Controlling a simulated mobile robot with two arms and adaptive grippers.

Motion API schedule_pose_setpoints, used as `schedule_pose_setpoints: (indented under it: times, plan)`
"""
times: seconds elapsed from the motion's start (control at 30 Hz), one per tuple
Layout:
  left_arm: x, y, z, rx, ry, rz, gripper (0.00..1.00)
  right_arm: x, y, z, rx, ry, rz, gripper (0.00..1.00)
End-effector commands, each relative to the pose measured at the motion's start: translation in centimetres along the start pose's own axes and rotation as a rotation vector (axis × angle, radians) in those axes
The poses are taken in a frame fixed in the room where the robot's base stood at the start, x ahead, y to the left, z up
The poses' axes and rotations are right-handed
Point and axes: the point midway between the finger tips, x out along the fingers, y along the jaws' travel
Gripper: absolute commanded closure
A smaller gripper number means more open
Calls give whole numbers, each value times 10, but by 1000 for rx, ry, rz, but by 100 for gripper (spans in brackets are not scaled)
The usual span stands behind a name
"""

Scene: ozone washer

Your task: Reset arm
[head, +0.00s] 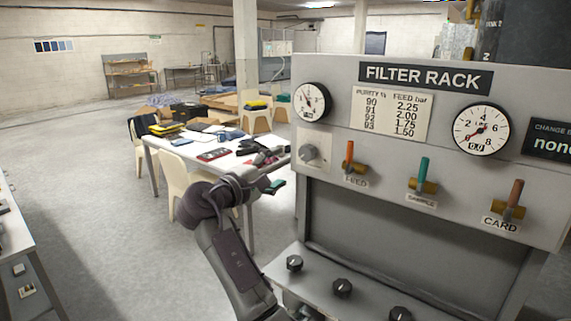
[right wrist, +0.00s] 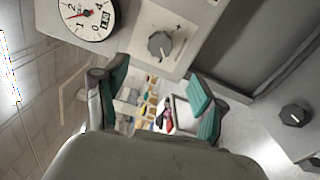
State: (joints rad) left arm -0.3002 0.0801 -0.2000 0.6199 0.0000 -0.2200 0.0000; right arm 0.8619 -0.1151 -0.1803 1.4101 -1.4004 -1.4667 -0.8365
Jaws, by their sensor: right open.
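My right arm (head: 230,245) rises from the bottom in the head view, left of the filter rack (head: 330,70). My right gripper (head: 272,174) is at its upper end, in front of the table and beside the rack's left edge. In the right wrist view its two green-padded fingers (right wrist: 158,100) stand wide apart with nothing between them. The grey knob (head: 308,153) of the rack is close by; it also shows beyond the fingers in the right wrist view (right wrist: 160,45). My left gripper is not in view.
The rack carries a left gauge (head: 312,101), a right gauge (head: 481,130), and FEED (head: 350,158), SAMPLE (head: 423,175) and CARD (head: 515,197) levers. Several black knobs (head: 342,288) sit on its lower ledge. A cluttered white table (head: 190,158) with chairs stands behind.

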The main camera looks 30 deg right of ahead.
Motion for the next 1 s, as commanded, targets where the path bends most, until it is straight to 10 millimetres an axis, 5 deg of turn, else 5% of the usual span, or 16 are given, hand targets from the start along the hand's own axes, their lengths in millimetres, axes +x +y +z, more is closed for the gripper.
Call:
schedule_pose_setpoints:
  times: [0.53, 0.63, 0.77, 1.0]
  plan:
    - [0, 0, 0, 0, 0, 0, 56, -3, 0, 0, 0, -1, -1, 30]
    - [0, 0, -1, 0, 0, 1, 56, -2, -14, 0, 6, 11, -21, 30]
    - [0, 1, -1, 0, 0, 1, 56, -1, -71, 4, 48, 64, -118, 30]
    - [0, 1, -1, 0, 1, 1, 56, -28, -243, 44, 211, 198, -475, 30]
